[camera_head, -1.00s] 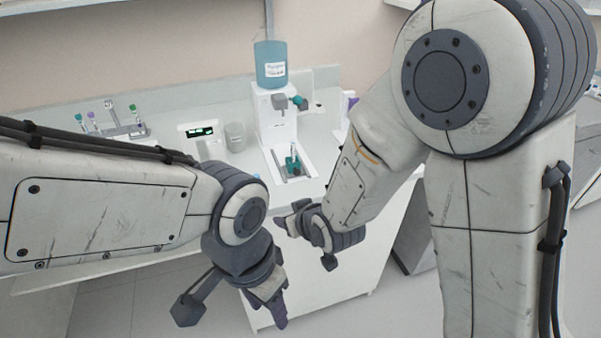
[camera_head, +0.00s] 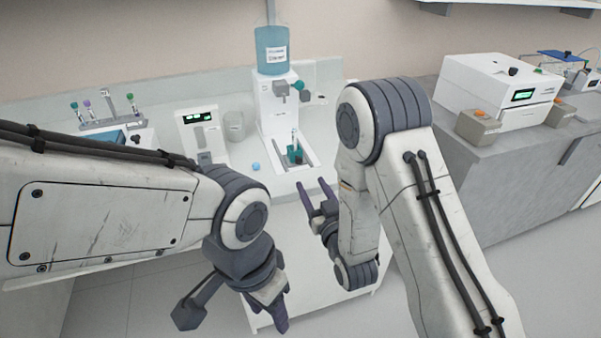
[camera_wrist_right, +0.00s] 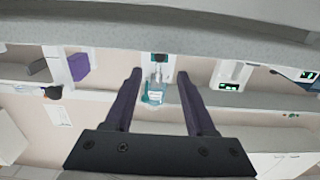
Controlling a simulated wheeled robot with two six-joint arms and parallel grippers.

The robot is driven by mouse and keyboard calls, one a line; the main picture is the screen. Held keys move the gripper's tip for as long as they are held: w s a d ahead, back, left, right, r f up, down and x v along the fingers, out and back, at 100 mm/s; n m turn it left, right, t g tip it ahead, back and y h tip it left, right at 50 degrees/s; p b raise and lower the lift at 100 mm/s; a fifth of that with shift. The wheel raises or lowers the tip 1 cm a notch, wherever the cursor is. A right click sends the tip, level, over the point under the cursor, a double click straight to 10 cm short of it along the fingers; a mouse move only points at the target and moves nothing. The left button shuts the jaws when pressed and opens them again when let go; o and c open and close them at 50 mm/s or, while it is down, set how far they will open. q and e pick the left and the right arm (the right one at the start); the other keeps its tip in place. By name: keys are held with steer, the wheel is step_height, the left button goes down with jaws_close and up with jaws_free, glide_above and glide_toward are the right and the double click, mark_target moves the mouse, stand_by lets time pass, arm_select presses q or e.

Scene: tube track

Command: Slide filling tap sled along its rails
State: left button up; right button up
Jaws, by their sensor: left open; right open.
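The teal sled (camera_head: 294,156) holds an upright tube and sits on the rails (camera_head: 279,159) at the base of the white filling stand (camera_head: 272,117). A grey tap (camera_head: 280,88) juts out above it, and a blue bottle (camera_head: 271,52) tops the stand. My right gripper (camera_head: 313,188) is open and empty, in front of the stand and apart from the sled. In the right wrist view, its spread fingers (camera_wrist_right: 160,82) frame the bottle (camera_wrist_right: 155,94), seen upside down. My left gripper (camera_head: 272,308) is open and low in front of the counter, pointing down.
A white device with a green display (camera_head: 202,135) and a beaker (camera_head: 235,125) stand left of the filling stand. A small blue ball (camera_head: 256,166) lies on the counter. A tube rack (camera_head: 108,112) is further left. A grey bench with a white machine (camera_head: 500,90) is at right.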

mark_target(299, 163)
steer(key=shift+w+a+f+b, duration=0.15)
steer(key=shift+w+b, duration=0.2)
steer(key=shift+b, duration=1.15)
steer(key=shift+w+a+f+b, duration=0.1)
steer(key=shift+w+b, duration=0.25)
steer(key=shift+b, duration=1.15)
steer(key=x, duration=0.4)
steer(key=p+x, duration=0.1)
steer(key=x, duration=0.1)
steer(key=shift+w+r, duration=0.25)
steer(key=shift+r, duration=0.05)
steer(key=shift+w+a, duration=0.25)
steer(key=shift+w, duration=0.4)
jaws_close()
